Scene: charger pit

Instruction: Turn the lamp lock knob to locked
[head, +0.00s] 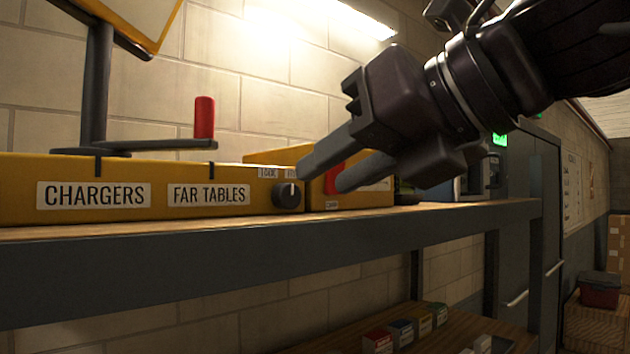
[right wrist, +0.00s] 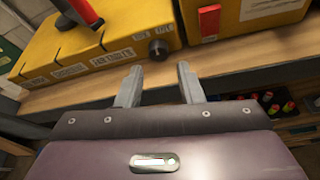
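The lamp lock knob (head: 287,195) is a small dark round knob with a pale mark near its top, on the front right end of a yellow box (head: 120,215). Small labels sit above it, partly hidden by my gripper. It also shows in the right wrist view (right wrist: 159,49). My right gripper (head: 322,174) is open and empty. Its fingers lie in front of and to the right of the knob in the head view, and apart from it in the right wrist view (right wrist: 158,76). My left gripper is not in view.
The yellow box carries "CHARGERS" and "FAR TABLES" labels and a lever with a red handle (head: 204,117). A second yellow box (head: 375,197) with a red part stands to its right. Both sit on a shelf (head: 250,260). Small boxes (head: 402,332) lie below.

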